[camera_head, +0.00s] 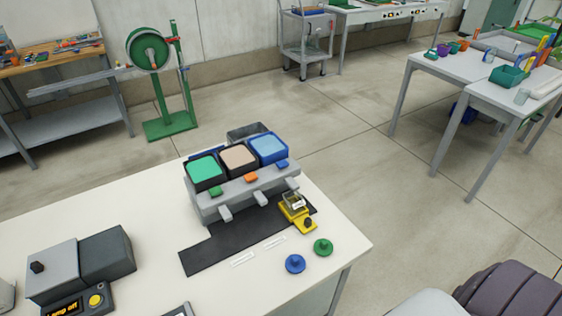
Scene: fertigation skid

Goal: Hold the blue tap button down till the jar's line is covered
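A grey dispenser (240,192) stands on the white table, with a green, a beige and a blue tank on top. The blue tap button (283,163) sits on its front below the blue tank (268,148). Nothing touches it. A small clear jar (292,202) stands on a yellow base (304,224) near the right spout (262,198). Its line and the liquid level are too small to tell. Neither of my grippers shows.
An orange button (250,177) and a green button (215,190) sit beside the blue one. A blue knob (295,263) and a green knob (322,246) lie near the table's front right.

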